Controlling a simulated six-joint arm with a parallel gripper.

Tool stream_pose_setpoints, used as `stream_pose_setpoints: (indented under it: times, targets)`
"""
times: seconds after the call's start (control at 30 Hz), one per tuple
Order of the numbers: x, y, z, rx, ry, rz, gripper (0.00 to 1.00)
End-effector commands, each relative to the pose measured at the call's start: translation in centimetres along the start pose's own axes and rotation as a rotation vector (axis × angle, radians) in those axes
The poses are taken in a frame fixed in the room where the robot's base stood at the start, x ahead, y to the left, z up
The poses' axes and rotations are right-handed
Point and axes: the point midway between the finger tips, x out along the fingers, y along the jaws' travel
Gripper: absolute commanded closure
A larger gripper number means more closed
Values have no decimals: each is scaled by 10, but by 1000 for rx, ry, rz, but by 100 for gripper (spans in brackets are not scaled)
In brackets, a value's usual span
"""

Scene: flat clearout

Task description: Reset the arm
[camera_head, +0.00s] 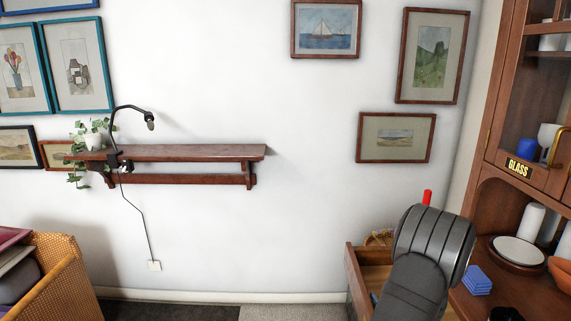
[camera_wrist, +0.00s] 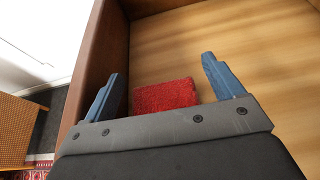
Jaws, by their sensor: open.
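My gripper (camera_wrist: 162,66) is open in the wrist view, with its two blue-grey fingers spread wide apart. A red, rough-textured block or folded cloth (camera_wrist: 165,95) shows between the fingers, partly hidden by the gripper's body. I cannot tell whether it touches the fingers. Beyond it is the bare wooden floor of an open drawer (camera_wrist: 230,35). In the head view my dark grey arm reaches down at the lower right over the open drawer (camera_head: 354,284), and the fingers are mostly hidden behind it.
A wooden cabinet (camera_head: 493,120) labelled GLASS stands at the right, with blue coasters (camera_head: 477,280) and a white plate (camera_head: 518,251) on its counter. A shelf (camera_head: 185,152) with a lamp and plant hangs on the wall. A wicker box (camera_head: 65,285) stands lower left.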

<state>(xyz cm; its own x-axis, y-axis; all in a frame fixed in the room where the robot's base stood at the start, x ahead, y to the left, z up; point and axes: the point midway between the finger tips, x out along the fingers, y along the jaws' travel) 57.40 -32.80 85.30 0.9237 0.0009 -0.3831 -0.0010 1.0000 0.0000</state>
Motion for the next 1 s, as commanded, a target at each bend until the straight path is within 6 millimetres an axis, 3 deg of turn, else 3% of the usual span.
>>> stream_pose_setpoints:
  times: [0.17,0.33,0.37,0.7,1.0]
  targets:
    - [13,5,-12,3,3,2,14]
    - [23,5,-36,2,3,2,14]
    - [20,4,-44,5,4,0,14]
    - [-52,3,-39,1,0,-3,14]
    - [11,6,-40,-2,1,4,14]
